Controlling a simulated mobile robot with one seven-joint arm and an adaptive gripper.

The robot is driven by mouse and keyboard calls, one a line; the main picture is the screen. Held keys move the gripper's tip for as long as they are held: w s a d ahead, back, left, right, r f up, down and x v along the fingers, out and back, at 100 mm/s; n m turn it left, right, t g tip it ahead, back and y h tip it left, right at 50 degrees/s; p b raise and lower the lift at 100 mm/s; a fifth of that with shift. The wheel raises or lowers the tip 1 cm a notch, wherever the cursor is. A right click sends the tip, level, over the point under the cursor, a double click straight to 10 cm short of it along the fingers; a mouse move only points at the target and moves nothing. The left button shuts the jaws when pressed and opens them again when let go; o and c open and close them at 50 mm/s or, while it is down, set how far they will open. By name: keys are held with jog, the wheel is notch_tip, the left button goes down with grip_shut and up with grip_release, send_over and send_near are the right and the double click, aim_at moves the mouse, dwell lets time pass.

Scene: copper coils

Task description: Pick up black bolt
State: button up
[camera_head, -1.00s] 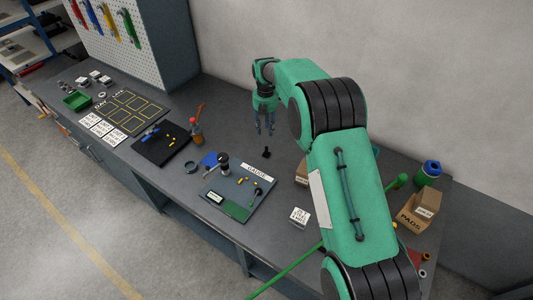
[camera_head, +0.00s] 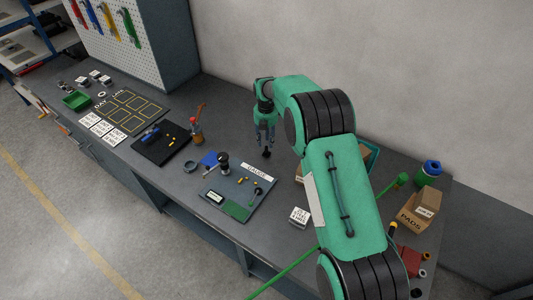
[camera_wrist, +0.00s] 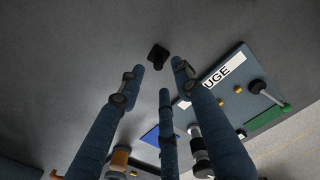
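The black bolt (camera_head: 266,153) stands on the grey bench top, to the upper left of the gauge board. My gripper (camera_head: 265,143) points down just above it, with its fingertips close to the bolt in the picture. In the wrist view the bolt (camera_wrist: 158,56) shows as a dark block just beyond the tips of my gripper (camera_wrist: 159,75). The three blue fingers are spread apart with nothing between them. Whether a fingertip touches the bolt cannot be told.
The gauge board (camera_head: 223,203) lies near the bolt, with a dark cylinder at its edge. Cardboard boxes (camera_head: 412,222) stand at the right. Bare bench surrounds the bolt.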

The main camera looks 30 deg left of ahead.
aim_at(266, 147)
jog(key=shift+f, duration=0.3)
jog(key=shift+w+f, duration=0.1)
jog(key=shift+f, duration=2.4)
grip_shut()
